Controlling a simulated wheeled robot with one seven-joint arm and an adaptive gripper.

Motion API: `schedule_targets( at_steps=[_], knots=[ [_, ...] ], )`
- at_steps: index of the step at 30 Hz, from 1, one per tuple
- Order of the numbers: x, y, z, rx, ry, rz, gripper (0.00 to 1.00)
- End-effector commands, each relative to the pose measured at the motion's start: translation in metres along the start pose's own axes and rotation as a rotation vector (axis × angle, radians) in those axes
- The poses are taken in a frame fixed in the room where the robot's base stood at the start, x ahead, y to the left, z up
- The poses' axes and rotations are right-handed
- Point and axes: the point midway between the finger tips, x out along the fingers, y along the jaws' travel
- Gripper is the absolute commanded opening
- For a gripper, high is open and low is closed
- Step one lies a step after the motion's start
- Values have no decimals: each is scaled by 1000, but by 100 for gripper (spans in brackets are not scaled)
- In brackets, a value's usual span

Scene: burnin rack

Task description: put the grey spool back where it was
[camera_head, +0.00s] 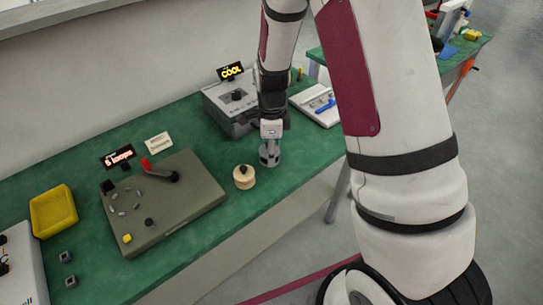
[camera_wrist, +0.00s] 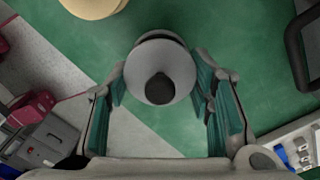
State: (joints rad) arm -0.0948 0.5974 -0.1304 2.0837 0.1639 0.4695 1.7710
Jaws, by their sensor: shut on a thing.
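The grey spool (camera_head: 269,160) is at the tip of my gripper (camera_head: 270,147), over the green table near its front edge. In the wrist view the grey spool (camera_wrist: 160,55) is seen end-on, with a dark round centre, between the two green-padded fingers of my gripper (camera_wrist: 159,75). The fingers are shut on it. It looks upright; I cannot tell whether its base touches the table. My fingers hide part of its sides.
A beige spool (camera_head: 244,182) stands close by on the left. A grey panel box (camera_head: 190,196) with a red lever lies further left, and a yellow tray (camera_head: 53,211) beyond it. A grey instrument (camera_head: 222,112) under a "COOL" sign stands behind my gripper; a white tray (camera_head: 320,104) lies right.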

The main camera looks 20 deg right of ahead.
Motion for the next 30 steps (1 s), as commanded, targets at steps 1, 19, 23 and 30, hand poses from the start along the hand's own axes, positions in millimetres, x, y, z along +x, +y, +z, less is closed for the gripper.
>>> schedule_targets(
  at_steps=[1, 19, 23, 30],
  knots=[
    [8, 1, -1, 1, 1, 4, 16],
    [29, 1, 0, 0, 0, 1, 64],
    [29, 1, 0, 0, 0, 1, 68],
    [27, 1, 0, 1, 0, 0, 68]
  ],
)
